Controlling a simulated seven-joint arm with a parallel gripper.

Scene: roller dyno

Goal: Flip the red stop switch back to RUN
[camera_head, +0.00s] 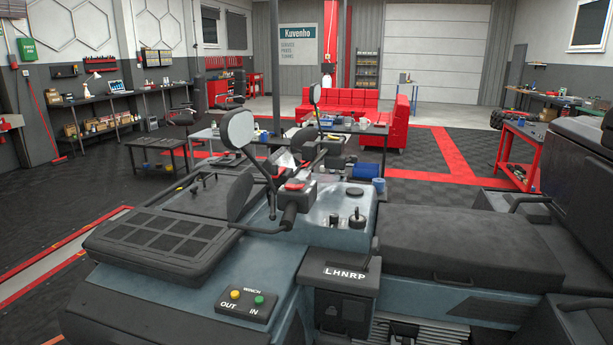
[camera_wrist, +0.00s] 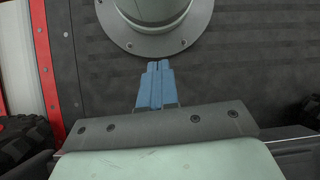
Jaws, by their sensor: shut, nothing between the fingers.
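The vehicle's handlebar carries a dark control box with a red switch (camera_head: 295,186) on top, in the middle of the head view. The switch is small there, and I cannot read its marking or tell which position it is in. My gripper (camera_wrist: 158,66) shows in the wrist view with its blue fingers together and nothing between them. It points at the dark floor, away from the switch. My gripper does not show in the head view, and the switch does not show in the wrist view.
A mirror (camera_head: 238,130) on a stalk rises beside the handlebar. A black front rack (camera_head: 160,235), a winch panel (camera_head: 246,303), a gear selector (camera_head: 345,275) and the seat (camera_head: 455,240) surround it. In the wrist view, a knobbly tyre (camera_wrist: 25,145) is at the left.

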